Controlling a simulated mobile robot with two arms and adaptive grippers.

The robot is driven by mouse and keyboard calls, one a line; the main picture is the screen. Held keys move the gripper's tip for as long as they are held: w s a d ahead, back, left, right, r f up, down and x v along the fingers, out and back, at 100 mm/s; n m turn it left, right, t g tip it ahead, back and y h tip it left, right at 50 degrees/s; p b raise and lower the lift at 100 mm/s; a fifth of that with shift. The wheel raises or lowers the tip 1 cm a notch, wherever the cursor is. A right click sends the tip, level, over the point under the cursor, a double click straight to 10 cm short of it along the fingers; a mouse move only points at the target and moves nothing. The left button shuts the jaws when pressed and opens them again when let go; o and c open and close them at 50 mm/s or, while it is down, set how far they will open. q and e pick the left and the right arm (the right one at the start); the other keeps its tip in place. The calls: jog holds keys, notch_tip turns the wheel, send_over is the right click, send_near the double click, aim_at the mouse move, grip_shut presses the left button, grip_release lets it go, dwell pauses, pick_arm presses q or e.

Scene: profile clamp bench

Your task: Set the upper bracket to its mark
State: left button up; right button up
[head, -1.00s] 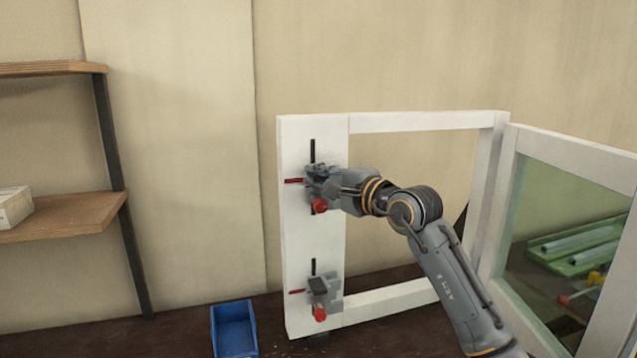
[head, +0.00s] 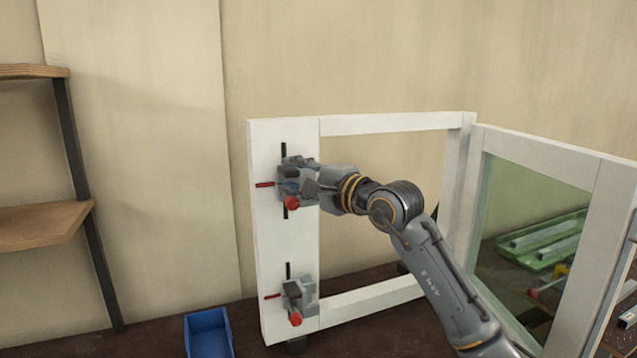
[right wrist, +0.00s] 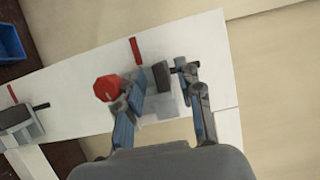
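The upper bracket (head: 290,171), grey with a red knob (head: 292,203), sits on the left post of the white frame (head: 267,240). A black strip runs vertically behind it, and a red bar (head: 265,184) sticks out at its left. My right gripper (head: 308,184) is at this bracket and partly hides it. In the right wrist view my right gripper's fingers (right wrist: 160,85) straddle the bracket body (right wrist: 162,105), with the red knob (right wrist: 107,88) by the left finger. Whether both fingers press on it is unclear. My left gripper is not in view.
A similar lower bracket (head: 299,296) sits below on the same post. A blue bin (head: 209,334) stands on the dark bench at the post's foot. A glazed white panel (head: 545,185) stands to the right of my right arm. Wooden shelves (head: 40,224) are at the left.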

jog(key=v, duration=1)
jog(key=shift+d, duration=0.15)
